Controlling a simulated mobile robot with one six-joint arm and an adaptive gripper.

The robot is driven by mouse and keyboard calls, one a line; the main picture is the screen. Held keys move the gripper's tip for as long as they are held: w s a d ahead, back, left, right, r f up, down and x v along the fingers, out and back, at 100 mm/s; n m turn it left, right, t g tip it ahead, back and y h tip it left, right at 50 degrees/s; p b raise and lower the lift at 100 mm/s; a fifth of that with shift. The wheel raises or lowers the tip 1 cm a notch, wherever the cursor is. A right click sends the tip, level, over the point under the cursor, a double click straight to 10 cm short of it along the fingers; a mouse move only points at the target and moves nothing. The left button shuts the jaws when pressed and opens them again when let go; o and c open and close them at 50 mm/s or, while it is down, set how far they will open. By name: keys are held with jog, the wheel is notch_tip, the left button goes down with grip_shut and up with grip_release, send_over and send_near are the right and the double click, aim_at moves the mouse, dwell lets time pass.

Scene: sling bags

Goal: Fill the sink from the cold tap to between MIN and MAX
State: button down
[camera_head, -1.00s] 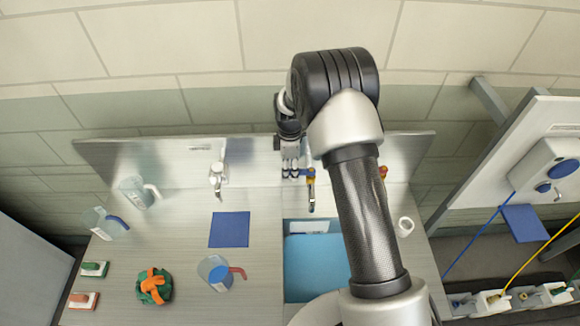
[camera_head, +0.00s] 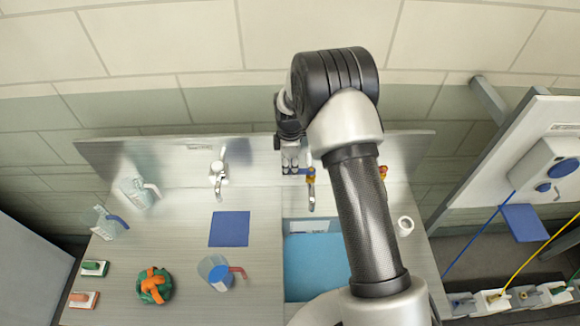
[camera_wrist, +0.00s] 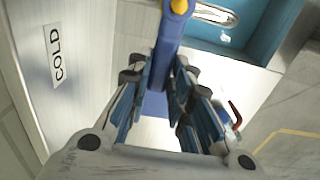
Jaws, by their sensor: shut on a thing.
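The sink (camera_head: 315,268) is set into the counter beneath my arm, which hides its right part. Its inside shows flat blue; I cannot tell the water level. A pale plate (camera_head: 312,226) is on its back wall, its marks unreadable. It also shows at the top right of the wrist view (camera_wrist: 262,48). The tap spout (camera_head: 311,200) points down at the sink's back edge. My gripper (camera_wrist: 168,75) is shut on the blue tap handle (camera_wrist: 170,38), beside the COLD label (camera_wrist: 57,55). In the head view, my gripper (camera_head: 291,166) is at the back panel, left of the spout.
A red tap handle (camera_head: 383,171) is right of my arm. Clear jugs (camera_head: 138,193), a blue mat (camera_head: 229,229), a red-handled jug (camera_head: 215,271) and a green-orange bundle (camera_head: 154,286) stand left of the sink. A white roll (camera_head: 405,226) is to the right.

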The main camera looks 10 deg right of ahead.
jog(key=shift+s+f+n+b, duration=0.15)
jog(key=shift+s+n+b, duration=0.4)
jog(key=shift+n+b, duration=0.5)
jog(key=shift+s+n+b, duration=0.35)
jog(key=shift+s+n, duration=0.2)
jog(key=shift+n, duration=0.2)
jog(key=c, duration=1.4)
grip_release()
jog(key=shift+c, duration=0.2)
